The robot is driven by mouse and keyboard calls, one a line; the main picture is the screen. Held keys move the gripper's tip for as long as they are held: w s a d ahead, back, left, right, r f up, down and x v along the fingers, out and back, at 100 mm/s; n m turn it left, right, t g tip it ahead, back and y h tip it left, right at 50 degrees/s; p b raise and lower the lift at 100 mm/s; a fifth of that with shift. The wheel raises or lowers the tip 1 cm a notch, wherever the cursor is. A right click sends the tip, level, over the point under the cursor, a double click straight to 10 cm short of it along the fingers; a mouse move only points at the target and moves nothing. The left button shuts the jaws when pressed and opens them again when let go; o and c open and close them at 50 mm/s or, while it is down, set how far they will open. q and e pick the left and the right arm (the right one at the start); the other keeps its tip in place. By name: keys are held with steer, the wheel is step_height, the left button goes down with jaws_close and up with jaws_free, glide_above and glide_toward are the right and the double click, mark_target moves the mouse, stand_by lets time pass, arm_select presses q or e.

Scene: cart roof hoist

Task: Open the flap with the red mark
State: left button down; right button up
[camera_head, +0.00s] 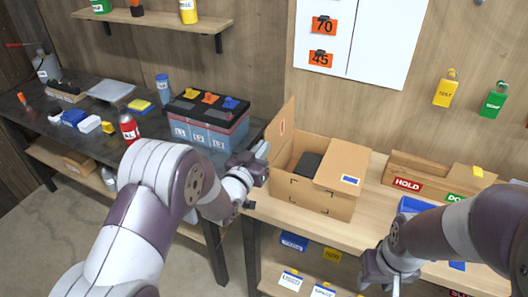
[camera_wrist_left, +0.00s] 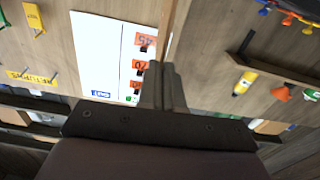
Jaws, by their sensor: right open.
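The open-topped cardboard box (camera_head: 306,193) stands on the light wooden bench. Its left flap (camera_head: 280,135) bears the red mark (camera_head: 282,128) and stands upright, swung up from the opening. Its right flap (camera_head: 342,172) bears a blue-and-white label and lies over the right part of the opening. A dark object (camera_head: 307,165) shows inside. My left gripper (camera_head: 263,151) is just left of the upright flap; whether they touch is unclear. My right gripper (camera_head: 392,284) is open, low at the bench's front edge.
A battery-like case (camera_head: 208,128) with coloured clips stands on the dark bench behind my left arm. A wooden HOLD tray (camera_head: 408,184) and a blue bin (camera_head: 412,205) are right of the box. A white board (camera_head: 375,40) hangs behind. Labelled bins sit on the shelf below.

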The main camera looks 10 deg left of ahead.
arm_select(q)
steer(key=shift+s+f, duration=0.15)
steer(key=shift+f, duration=0.3)
steer(key=c, duration=1.4)
jaws_free()
steer(key=shift+o, duration=0.5)
steer(key=shift+r, duration=0.2)
steer(key=b+v, duration=0.2)
steer(key=v, duration=1)
steer(key=shift+s, duration=0.25)
steer(key=shift+a, duration=0.15)
